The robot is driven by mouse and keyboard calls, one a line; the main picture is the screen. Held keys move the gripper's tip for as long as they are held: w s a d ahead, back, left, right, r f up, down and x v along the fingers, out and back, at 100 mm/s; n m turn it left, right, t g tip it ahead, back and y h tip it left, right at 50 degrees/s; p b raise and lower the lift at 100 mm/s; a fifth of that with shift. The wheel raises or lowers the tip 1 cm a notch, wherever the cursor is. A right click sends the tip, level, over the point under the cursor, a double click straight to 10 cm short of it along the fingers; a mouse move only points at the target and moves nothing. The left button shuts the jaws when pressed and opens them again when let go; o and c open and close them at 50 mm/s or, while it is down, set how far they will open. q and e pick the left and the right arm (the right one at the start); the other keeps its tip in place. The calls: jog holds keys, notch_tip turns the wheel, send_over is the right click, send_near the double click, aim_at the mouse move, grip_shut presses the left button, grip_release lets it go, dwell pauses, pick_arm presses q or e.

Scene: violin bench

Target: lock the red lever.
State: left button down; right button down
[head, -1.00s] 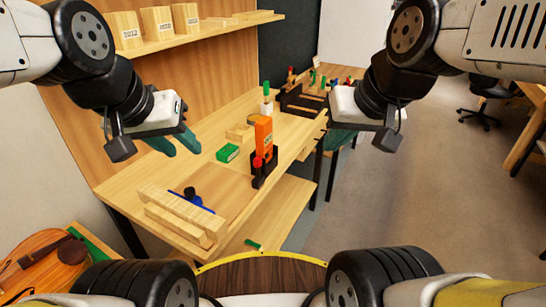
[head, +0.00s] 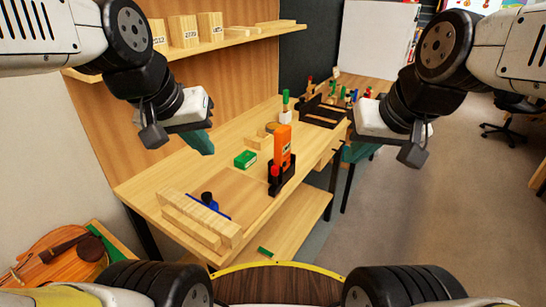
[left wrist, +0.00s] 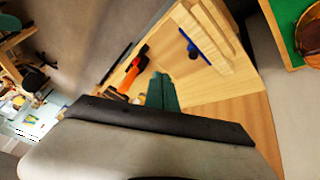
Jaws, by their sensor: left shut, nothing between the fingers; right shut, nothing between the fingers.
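The red lever (head: 275,171) is a small red-tipped part on the near side of a black clamp (head: 284,183) at the right edge of the bench. An orange block-shaped thing (head: 283,144) stands upright at the clamp. In the left wrist view the red part (left wrist: 143,50) and the orange thing (left wrist: 131,76) show small. I cannot tell the lever's exact angle. My left gripper (head: 206,146) is shut and empty, above the bench and left of the clamp; its teal fingers (left wrist: 162,92) show in the left wrist view. My right gripper (head: 352,153) is shut and empty, right of the clamp, beyond the bench edge.
A green box (head: 245,159) lies left of the clamp. Wooden strips (head: 200,219) and a blue tool (head: 210,202) lie at the near end. A green-topped white holder (head: 285,115) stands behind. A shelf (head: 195,55) hangs above. A violin (head: 60,262) lies lower left.

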aim_at(275, 176)
pick_arm(q)
jog(key=w+d+n+g, duration=0.2)
jog(key=w+n+g, duration=0.3)
jog(key=w, duration=0.9)
jog(key=w+d+f+n+g, duration=0.2)
jog(key=w+f+n, duration=0.4)
jog(key=w+f, duration=0.3)
jog(key=w+d, duration=0.1)
jog(key=w, duration=0.2)
jog(key=shift+d+n, duration=0.25)
jog(key=shift+n, duration=0.05)
jog(key=shift+f, duration=0.2)
jog(key=s+d+f, duration=0.3)
jog(key=d+f, duration=0.2)
jog(key=f, duration=0.4)
jog(key=shift+s+d+f, duration=0.2)
jog(key=shift+d+f, duration=0.05)
jog(key=shift+s+d, duration=0.1)
